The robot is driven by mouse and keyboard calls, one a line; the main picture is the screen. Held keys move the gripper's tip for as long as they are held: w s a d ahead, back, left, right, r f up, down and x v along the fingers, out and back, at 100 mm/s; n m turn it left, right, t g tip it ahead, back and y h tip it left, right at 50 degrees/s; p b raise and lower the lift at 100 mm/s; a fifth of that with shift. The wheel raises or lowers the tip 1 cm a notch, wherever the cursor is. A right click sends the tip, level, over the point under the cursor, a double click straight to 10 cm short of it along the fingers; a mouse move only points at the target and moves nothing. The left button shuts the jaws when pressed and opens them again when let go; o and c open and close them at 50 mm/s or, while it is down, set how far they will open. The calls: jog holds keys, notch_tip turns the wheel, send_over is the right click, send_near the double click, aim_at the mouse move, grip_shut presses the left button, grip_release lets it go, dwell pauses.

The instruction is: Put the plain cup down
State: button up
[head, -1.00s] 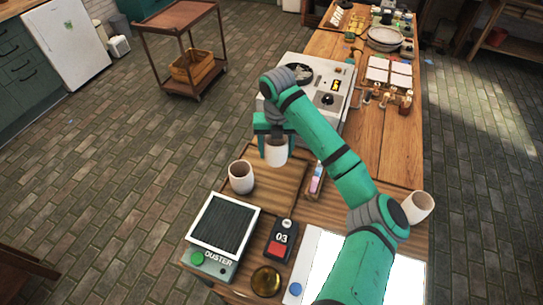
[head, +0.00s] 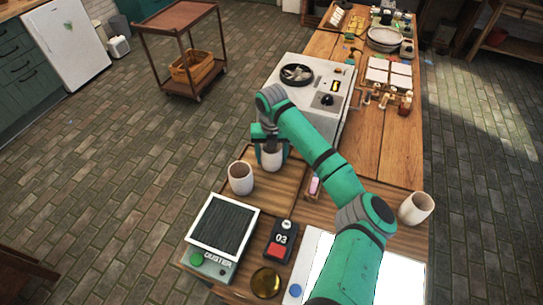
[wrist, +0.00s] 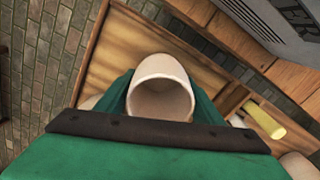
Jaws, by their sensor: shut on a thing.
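A plain white cup (head: 271,159) is in my gripper (head: 269,150), upright over the back part of a wooden tray (head: 285,187). I cannot tell whether its base touches the tray. In the wrist view the cup (wrist: 160,82) shows its open mouth between the green fingers, with my gripper (wrist: 160,105) shut on it. A second white cup (head: 240,178) stands at the tray's left side, just left of the held cup. A third pale cup (head: 416,208) is at the table's right edge, tilted in view.
A white machine with a dark round top (head: 297,74) stands behind the tray. In front are the duster box (head: 224,225), a black device reading 03 (head: 281,241) and an amber dish (head: 266,282). A small pink item (head: 314,186) lies right of the tray. The tray's front middle is clear.

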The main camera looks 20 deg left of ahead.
jog(key=shift+f, duration=0.1)
jog(key=o, duration=1.2)
jog(key=shift+o, duration=0.2)
notch_tip(320, 180, up, 12)
